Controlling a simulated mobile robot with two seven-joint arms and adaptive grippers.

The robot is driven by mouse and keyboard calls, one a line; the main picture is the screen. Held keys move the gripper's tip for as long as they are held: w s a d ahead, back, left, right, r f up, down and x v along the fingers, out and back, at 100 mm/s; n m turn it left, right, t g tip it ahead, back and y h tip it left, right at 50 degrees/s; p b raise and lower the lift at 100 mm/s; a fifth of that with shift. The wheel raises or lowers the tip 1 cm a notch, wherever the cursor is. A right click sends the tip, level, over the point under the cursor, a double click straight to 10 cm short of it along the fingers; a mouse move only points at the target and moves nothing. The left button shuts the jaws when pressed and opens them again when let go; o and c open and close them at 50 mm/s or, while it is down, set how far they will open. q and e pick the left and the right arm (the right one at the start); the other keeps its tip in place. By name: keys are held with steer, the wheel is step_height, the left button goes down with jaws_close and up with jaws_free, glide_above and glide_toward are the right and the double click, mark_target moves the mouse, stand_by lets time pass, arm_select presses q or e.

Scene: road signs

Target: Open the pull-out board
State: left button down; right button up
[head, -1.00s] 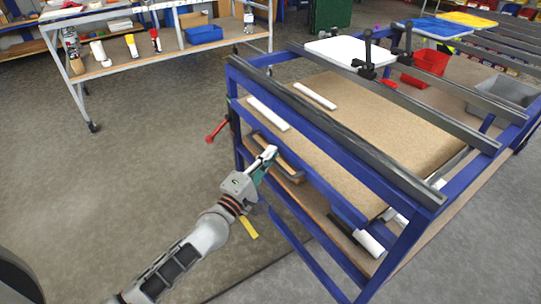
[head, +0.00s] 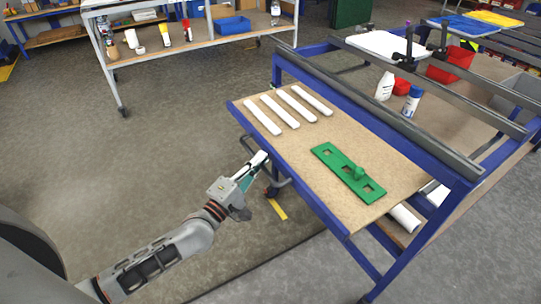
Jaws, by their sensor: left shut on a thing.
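The pull-out board (head: 355,132) is a flat brown panel on the blue frame. It sticks out well past the frame's front rail toward me. My right gripper is not in view.
The blue workbench frame (head: 380,115) has dark rails above the board. White bottles (head: 385,86) and red bins (head: 450,64) stand behind. Another bench (head: 190,44) with a blue tray (head: 232,26) stands at the back left. The floor left of my arm is clear.

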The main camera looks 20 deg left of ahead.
arm_select(q)
steer(key=s+a, duration=0.5)
steer(key=s, duration=0.1)
steer(key=shift+s+p, duration=0.15)
steer(key=shift+p, duration=0.15)
steer(key=c, duration=2.1)
jaws_free()
steer(key=shift+c, duration=0.2)
steer(key=v, duration=1.2)
